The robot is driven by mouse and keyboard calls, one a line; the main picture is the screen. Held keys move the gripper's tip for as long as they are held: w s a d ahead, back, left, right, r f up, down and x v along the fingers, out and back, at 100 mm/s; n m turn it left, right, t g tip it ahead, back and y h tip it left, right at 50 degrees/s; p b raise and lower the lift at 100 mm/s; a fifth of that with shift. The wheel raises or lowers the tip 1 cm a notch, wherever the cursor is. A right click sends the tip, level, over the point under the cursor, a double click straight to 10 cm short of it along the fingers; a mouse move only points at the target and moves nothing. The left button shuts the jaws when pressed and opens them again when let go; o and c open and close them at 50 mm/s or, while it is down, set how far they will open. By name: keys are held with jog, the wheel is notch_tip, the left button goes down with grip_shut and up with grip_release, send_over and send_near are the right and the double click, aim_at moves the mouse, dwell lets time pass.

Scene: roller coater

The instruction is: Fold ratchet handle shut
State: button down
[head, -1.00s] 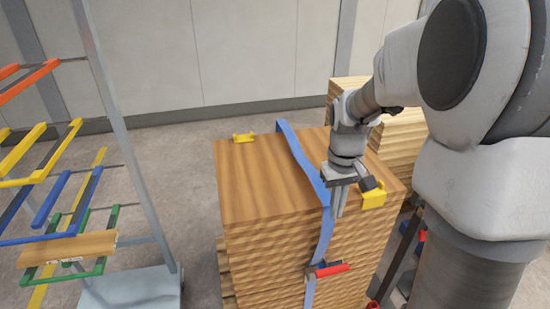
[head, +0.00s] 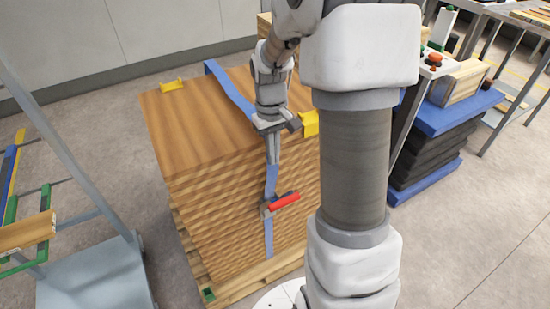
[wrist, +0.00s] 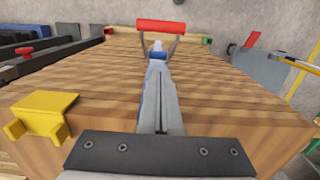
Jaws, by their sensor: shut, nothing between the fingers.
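The ratchet (head: 266,209) sits on the blue strap (head: 269,238), on the near side face of the wooden stack (head: 215,180). Its red handle (head: 285,201) stands out from that face; in the wrist view the red grip (wrist: 161,26) lies across two grey arms, beyond the fingertips. My gripper (head: 273,162) is shut and empty. It points down along the strap, just above the ratchet, with a visible gap to the handle. In the wrist view my fingers (wrist: 158,70) line up with the strap and hide part of it.
Yellow edge protectors (head: 172,85) sit on the stack's top edges; one is close beside my gripper, also in the wrist view (wrist: 42,112). The stack stands on a pallet (head: 245,287). A rack trolley (head: 95,275) is at left. A blue-topped dark stack (head: 445,115) is at right.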

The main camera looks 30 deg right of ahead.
aim_at(277, 203)
jog(key=s+f+b, duration=0.3)
jog(key=f, duration=0.6)
jog(key=shift+s+f, duration=0.2)
jog(key=shift+f, duration=0.1)
jog(key=shift+s+f, duration=0.1)
jog(key=shift+s, duration=0.05)
